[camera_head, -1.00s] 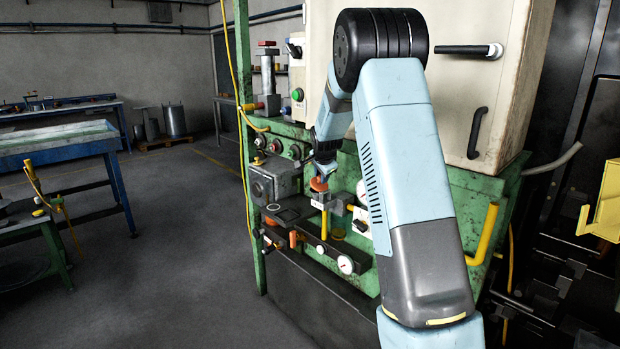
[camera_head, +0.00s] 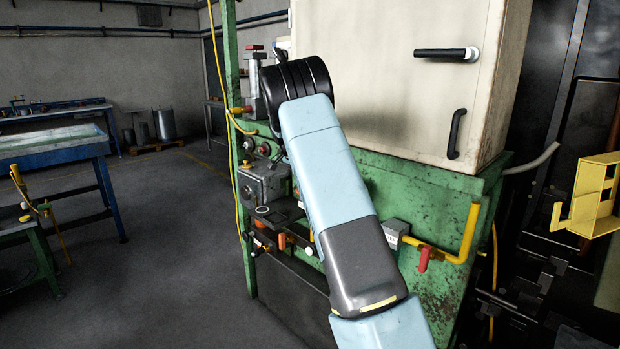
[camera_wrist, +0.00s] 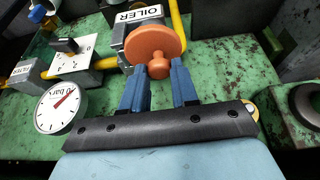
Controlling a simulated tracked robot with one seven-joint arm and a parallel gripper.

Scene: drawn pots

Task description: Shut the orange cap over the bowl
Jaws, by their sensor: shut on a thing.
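The orange cap (camera_wrist: 152,40) is a round disc with a small knob, in the upper middle of the wrist view. My gripper (camera_wrist: 160,67) has its blue fingertips on either side of the knob and is shut on it. The cap is in front of a grey block (camera_wrist: 118,36) labelled OILER. I cannot make out the bowl; the cap may hide it. I cannot tell how far the cap stands from the bowl's mouth. In the head view my arm hides the gripper and the cap.
A white dial gauge (camera_wrist: 60,107) is left of my gripper in the wrist view, by a FILTER block (camera_wrist: 22,72). Yellow pipe (camera_wrist: 180,28) runs behind the cap. In the head view a red-handled valve (camera_head: 423,260) is right of my arm, under the pale cabinet (camera_head: 400,90).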

